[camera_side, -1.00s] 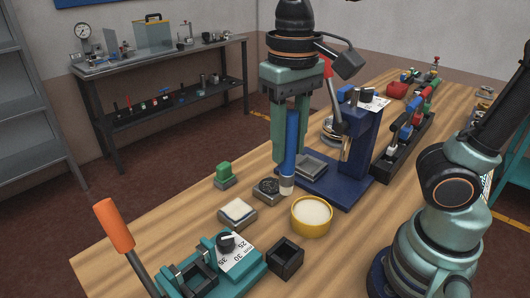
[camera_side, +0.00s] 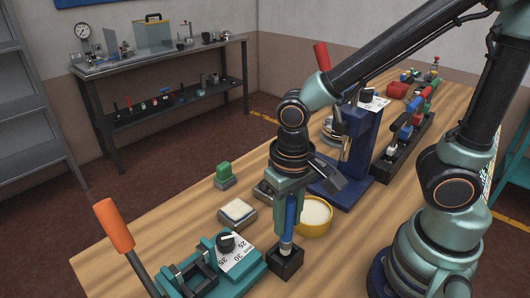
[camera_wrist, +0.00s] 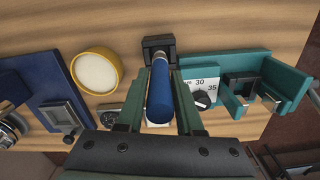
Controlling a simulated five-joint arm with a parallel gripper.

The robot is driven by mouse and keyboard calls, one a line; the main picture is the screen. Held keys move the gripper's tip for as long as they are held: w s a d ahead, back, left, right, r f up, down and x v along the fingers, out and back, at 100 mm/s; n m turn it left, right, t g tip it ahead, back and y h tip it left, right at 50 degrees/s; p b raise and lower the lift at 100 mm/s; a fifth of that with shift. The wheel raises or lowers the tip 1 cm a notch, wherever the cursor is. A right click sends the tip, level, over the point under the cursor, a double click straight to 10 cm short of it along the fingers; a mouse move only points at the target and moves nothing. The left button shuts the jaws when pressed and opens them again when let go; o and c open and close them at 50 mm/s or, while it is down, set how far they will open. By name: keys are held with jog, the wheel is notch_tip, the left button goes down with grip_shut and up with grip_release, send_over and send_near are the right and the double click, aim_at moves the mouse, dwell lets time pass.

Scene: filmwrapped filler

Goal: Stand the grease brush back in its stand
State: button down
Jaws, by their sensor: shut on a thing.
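The grease brush (camera_side: 290,214) has a blue handle and a pale lower end, and it is close to upright. My gripper (camera_side: 287,222) is shut on its handle. The black square stand (camera_side: 287,266) is directly below the brush, and the brush's lower end is at its opening. I cannot tell how far the end is inside. In the wrist view the blue handle (camera_wrist: 159,92) lies between my two fingers and points at the stand (camera_wrist: 158,44), partly covering it.
A teal fixture with a dial (camera_side: 228,243) and an orange-handled lever (camera_side: 114,226) is left of the stand. A yellow tub of pale grease (camera_side: 325,225) is close behind my gripper. A white-topped pad (camera_side: 237,212), green block (camera_side: 223,174) and blue press (camera_side: 354,150) stand farther back.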

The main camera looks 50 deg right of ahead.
aim_at(287, 231)
jog(key=shift+f, duration=1.9)
jog(key=shift+f, duration=0.15)
jog(key=c, duration=0.6)
grip_release()
jog(key=shift+o, duration=0.2)
notch_tip(287, 231, up, 12)
jog(key=shift+r, duration=0.1)
jog(key=w+d+r+n+t, duration=0.1)
jog(key=w+d+r+t, duration=0.1)
jog(key=d, duration=0.3)
jog(key=w+d+r+n+t, duration=0.1)
jog(key=w+d+r+t, duration=0.1)
jog(key=d, duration=0.4)
jog(key=shift+w+d+r+t, duration=0.3)
jog(key=shift+w+r+t, duration=0.15)
jog(key=shift+t, duration=0.35)
